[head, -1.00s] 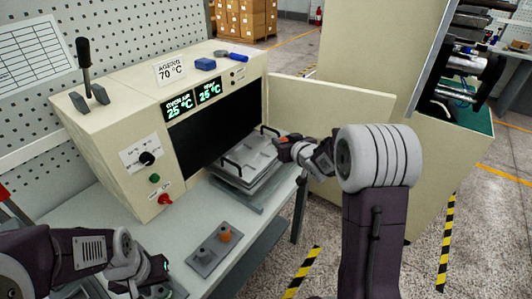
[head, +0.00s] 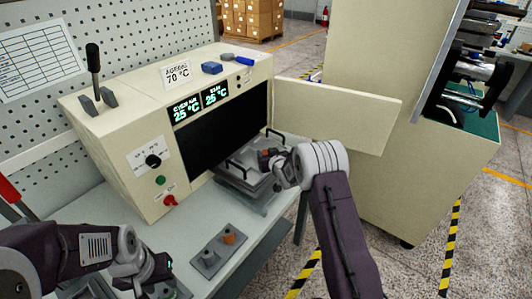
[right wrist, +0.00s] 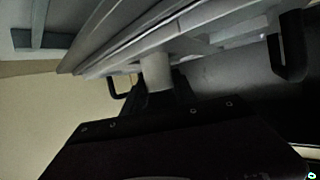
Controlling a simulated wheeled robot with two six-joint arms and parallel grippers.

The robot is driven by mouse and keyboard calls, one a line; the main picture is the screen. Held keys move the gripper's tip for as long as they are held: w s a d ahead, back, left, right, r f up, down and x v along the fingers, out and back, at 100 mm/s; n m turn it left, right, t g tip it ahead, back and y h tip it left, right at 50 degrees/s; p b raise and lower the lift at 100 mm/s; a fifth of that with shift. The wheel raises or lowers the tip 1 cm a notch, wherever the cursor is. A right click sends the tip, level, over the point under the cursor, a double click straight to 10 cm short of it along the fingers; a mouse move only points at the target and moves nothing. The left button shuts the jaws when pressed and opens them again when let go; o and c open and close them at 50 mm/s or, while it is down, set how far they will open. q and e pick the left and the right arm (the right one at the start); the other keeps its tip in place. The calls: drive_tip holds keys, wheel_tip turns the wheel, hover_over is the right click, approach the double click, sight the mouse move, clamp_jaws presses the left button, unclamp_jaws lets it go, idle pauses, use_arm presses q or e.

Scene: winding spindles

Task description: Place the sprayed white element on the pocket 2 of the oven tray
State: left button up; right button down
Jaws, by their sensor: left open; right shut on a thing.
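The oven tray (head: 238,180) is a grey metal plate with black handles, in front of the dark oven opening. My right gripper (head: 267,160) is over the tray's right part in the head view. In the right wrist view it is shut on the white element (right wrist: 155,70), a short white cylinder between dark fingers. Grey tray-like metal edges (right wrist: 150,35) lie close to it; I cannot tell whether it touches them. Pocket 2 cannot be made out, as the arm hides part of the tray. My left gripper (head: 165,283) is open at the lower left.
The oven (head: 175,135) stands at the back of the bench, its door (head: 340,112) swung open to the right. A grey block (head: 219,250) with a grey and an orange piece lies on the bench in front. A tall beige cabinet (head: 390,190) stands at the right.

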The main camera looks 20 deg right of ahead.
use_arm(q)
drive_tip(key=shift+s, duration=0.1)
use_arm(e)
drive_tip(key=shift+s+r, duration=0.1)
use_arm(q)
drive_tip(key=shift+f, duration=0.2)
use_arm(e)
drive_tip(key=c, duration=1.3)
unclamp_jaws()
drive_tip(key=o, duration=0.3)
drive_tip(key=shift+f, duration=0.2)
